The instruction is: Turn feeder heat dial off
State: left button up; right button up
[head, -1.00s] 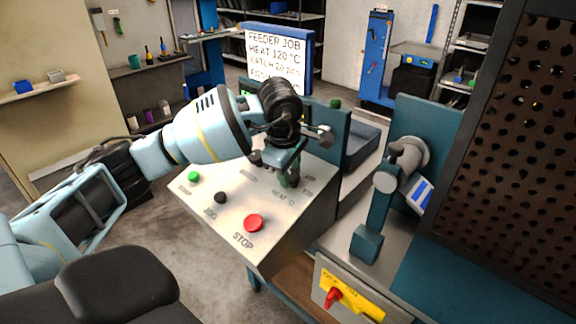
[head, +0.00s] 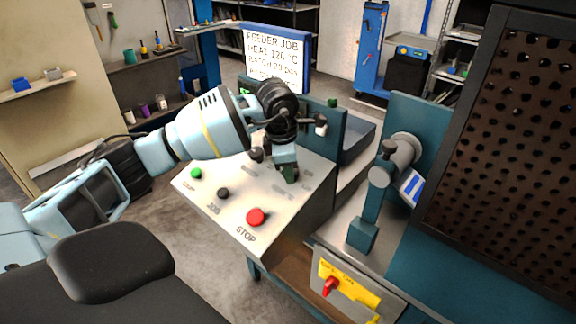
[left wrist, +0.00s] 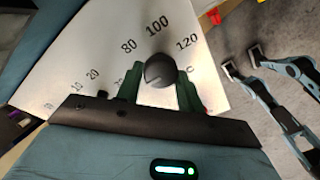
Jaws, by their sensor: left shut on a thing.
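The heat dial's dark round knob (left wrist: 160,70) shows in the left wrist view, in front of a white scale (left wrist: 110,45) with 80, 100 and 120 near it and 10 and 20 further left. My left gripper (left wrist: 160,88) has its green fingers on both sides of the knob and is shut on it. In the head view my left gripper (head: 290,172) reaches down to the back of the feeder's sloping control panel (head: 225,225) and hides the dial. The knob's pointer cannot be made out. My right gripper is not in view.
The panel carries a green button (head: 196,173), a black button (head: 223,193) and a red STOP button (head: 256,217). A job sign (head: 276,58) reading heat 120 °C stands behind. A red switch on a yellow plate (head: 350,287) and a perforated dark panel (head: 510,150) are right.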

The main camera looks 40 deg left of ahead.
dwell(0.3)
pick_arm(q)
jog(key=o, duration=1)
jog(key=r, duration=0.3)
jog(key=s+r, duration=0.1)
jog(key=r, duration=0.2)
jog(key=shift+s+r, duration=0.1)
jog(key=shift+r, duration=0.1)
jog(key=shift+s+r, duration=0.2)
jog(key=shift+r, duration=0.5)
